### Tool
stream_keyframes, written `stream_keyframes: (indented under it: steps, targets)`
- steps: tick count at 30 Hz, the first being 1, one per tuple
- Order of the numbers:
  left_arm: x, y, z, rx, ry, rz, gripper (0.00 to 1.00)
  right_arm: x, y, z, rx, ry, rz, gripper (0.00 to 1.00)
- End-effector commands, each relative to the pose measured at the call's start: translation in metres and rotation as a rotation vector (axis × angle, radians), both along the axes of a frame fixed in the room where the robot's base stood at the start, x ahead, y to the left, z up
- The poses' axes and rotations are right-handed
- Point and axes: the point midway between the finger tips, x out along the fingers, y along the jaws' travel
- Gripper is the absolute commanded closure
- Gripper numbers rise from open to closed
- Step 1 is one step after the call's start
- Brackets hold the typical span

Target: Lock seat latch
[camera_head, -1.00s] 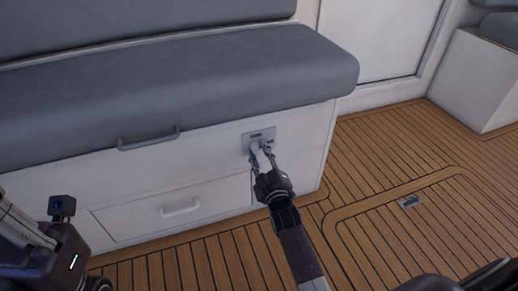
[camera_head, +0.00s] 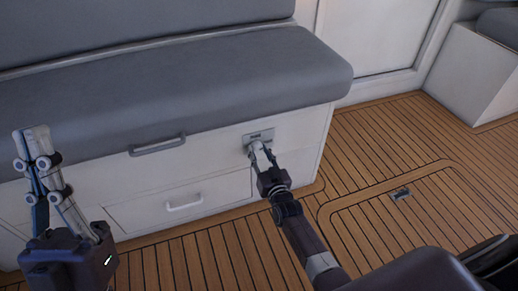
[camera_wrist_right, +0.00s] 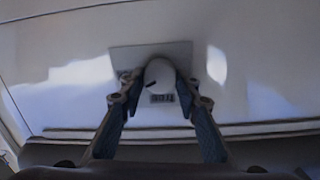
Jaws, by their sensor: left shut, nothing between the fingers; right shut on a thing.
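The seat latch (camera_head: 260,135) is a grey plate with a pale rounded knob, on the upper right of the white seat front. In the right wrist view the plate (camera_wrist_right: 182,50) shows with the knob (camera_wrist_right: 159,73) standing out from it, a dark mark on its side. My right gripper (camera_head: 259,150) is at the latch, shut on the knob, with one finger on each side. The fingers partly hide the knob in the head view. My left gripper (camera_head: 31,133) is shut and empty, raised in front of the seat at the far left, fingers pointing up.
A grey seat cushion (camera_head: 180,85) overhangs the front panel. A grey handle (camera_head: 157,145) and a drawer with a white handle (camera_head: 185,203) lie left of the latch. A floor hatch with a small catch (camera_head: 400,194) is at the right. The wooden floor (camera_head: 370,150) is clear.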

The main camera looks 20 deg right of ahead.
Motion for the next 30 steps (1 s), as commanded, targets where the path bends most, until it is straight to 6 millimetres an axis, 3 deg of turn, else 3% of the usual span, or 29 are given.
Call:
stream_keyframes:
  steps: [3,9,18,30]
  targets:
    - [0.022,-0.004,-0.011,0.034,0.11,0.006,1.0,0.0,-0.001,0.001,0.103,-0.001,0.001,0.94]
    - [0.042,-0.008,-0.027,0.068,0.221,0.012,1.0,0.0,-0.001,0.0,0.261,-0.004,0.001,0.94]
    - [0.052,-0.009,-0.038,0.086,0.283,0.015,1.0,0.0,-0.002,-0.001,0.417,-0.008,0.001,0.94]
    - [0.055,-0.01,-0.04,0.09,0.298,0.017,1.0,0.0,-0.002,-0.001,0.479,-0.01,-0.001,0.94]
